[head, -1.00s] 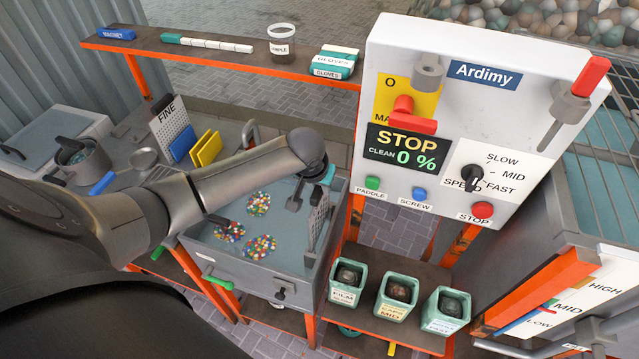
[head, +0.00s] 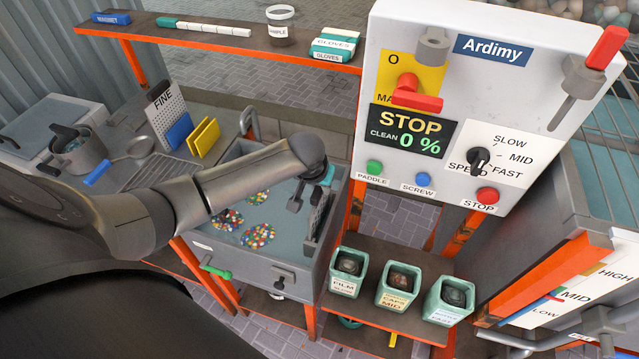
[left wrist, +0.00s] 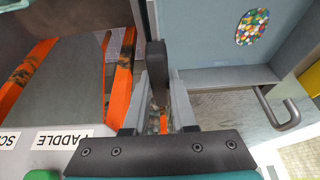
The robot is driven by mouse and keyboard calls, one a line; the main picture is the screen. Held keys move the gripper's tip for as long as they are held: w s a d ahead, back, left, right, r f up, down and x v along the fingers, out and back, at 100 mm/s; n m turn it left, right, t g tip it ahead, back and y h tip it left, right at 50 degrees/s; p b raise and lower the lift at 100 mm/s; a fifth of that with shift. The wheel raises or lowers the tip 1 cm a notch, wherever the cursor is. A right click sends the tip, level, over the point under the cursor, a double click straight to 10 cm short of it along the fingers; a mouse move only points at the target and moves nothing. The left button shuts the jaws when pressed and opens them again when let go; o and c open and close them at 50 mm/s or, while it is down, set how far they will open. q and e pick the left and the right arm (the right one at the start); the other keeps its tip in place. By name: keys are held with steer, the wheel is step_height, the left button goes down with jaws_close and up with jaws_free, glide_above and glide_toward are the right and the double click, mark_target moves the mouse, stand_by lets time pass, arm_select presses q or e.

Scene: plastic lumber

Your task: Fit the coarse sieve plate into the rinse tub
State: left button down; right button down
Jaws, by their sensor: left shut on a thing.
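The rinse tub (head: 336,236) is a grey basin of bluish water with patches of coloured bits. A perforated grey plate, seemingly the coarse sieve plate (head: 318,218), stands nearly upright at the tub's right end; its label cannot be read. My left gripper (head: 305,197) is above that end, shut on the plate's top. In the left wrist view, the fingers (left wrist: 157,112) close around a dark upright piece (left wrist: 156,62), seemingly its handle. Whether the plate's lower edge is seated is hidden. My right gripper is not in view.
The control panel (head: 540,110) stands close on the right. Several labelled bins (head: 397,290) sit below it.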

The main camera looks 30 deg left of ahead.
mark_target(321, 211)
arm_select(q)
steer(key=shift+f+b, duration=2.8)
steer(key=shift+f, duration=2.1)
steer(key=c, duration=0.6)
jaws_free()
steer(key=shift+c, duration=0.2)
steer(key=shift+d, duration=0.1)
steer(key=shift+d, duration=0.15)
steer(key=shift+r, duration=0.3)
steer(key=p+v, duration=0.1)
steer(key=v, duration=0.4)
steer(key=p+v, duration=0.1)
steer(key=v, duration=0.3)
steer(key=a+p+v, duration=0.1)
steer(key=v, duration=0.4)
steer(key=shift+s+r+p, duration=0.3)
steer(key=shift+p, duration=0.05)
